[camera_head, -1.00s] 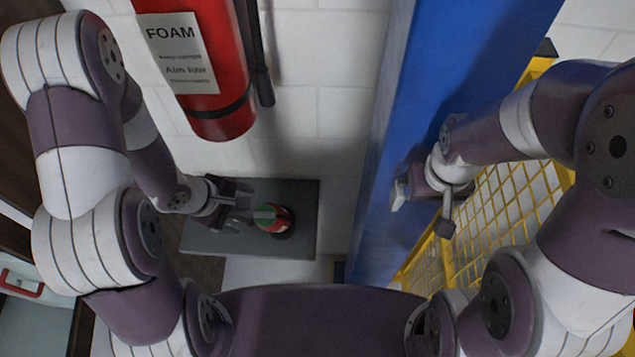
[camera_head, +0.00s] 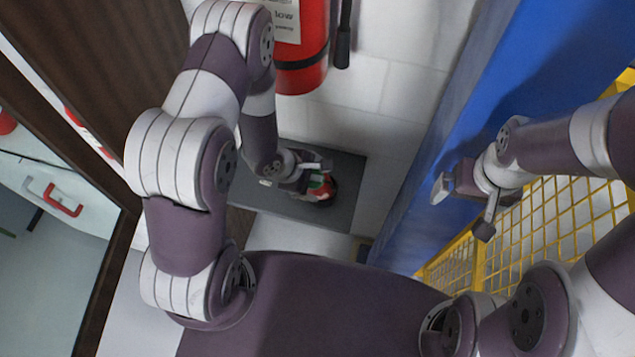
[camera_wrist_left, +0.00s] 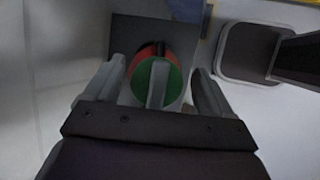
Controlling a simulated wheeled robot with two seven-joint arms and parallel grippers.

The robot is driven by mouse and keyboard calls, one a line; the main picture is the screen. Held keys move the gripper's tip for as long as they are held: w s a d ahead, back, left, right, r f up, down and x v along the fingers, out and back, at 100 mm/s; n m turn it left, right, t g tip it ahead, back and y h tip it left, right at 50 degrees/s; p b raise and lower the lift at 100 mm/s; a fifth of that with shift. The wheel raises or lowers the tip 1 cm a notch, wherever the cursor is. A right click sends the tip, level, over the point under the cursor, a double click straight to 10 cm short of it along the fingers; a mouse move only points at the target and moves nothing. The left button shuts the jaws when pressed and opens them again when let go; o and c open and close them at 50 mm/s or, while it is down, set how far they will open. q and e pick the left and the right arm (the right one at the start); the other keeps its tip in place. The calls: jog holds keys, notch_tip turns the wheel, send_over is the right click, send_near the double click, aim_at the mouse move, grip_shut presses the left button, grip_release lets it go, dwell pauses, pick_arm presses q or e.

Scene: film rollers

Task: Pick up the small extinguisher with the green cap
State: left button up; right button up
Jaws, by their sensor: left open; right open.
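The small red extinguisher (camera_head: 329,188) with a green cap stands on a dark grey shelf (camera_head: 345,166) in the head view. The green cap (camera_wrist_left: 172,86) and red body also show in the left wrist view, between my left fingers. My left gripper (camera_head: 318,183) is open with its fingers around the extinguisher, one on each side, and partly hides it. In the left wrist view (camera_wrist_left: 160,85) gaps show beside the cap. My right gripper (camera_head: 462,190) is open and empty beside the blue post.
A large red foam extinguisher (camera_head: 302,75) hangs on the white wall above the shelf. A blue post (camera_head: 465,105) and a yellow mesh (camera_head: 540,215) stand at the right. A dark wooden frame (camera_head: 110,60) is at the left.

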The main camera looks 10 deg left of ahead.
pick_arm(q)
jog(key=shift+w+d, duration=0.25)
jog(key=shift+c, duration=1.2)
grip_shut()
jog(key=shift+r, duration=0.15)
